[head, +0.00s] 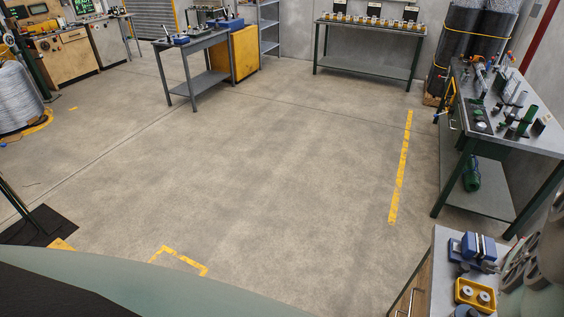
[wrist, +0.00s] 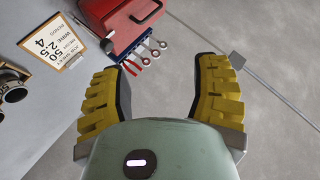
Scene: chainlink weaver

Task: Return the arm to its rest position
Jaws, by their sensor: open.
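My gripper (wrist: 162,95) shows in the wrist view with its two yellow ribbed fingers spread wide apart. It is open, with nothing between the fingers. Bare concrete floor and the edge of a grey worktop (wrist: 62,135) lie beyond it. In the head view my gripper does not show; a pale green curved part of my own body fills the lower left.
In the head view, workbenches (head: 195,43) line the room's far side and a bench (head: 485,140) stands right. The middle floor is clear.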

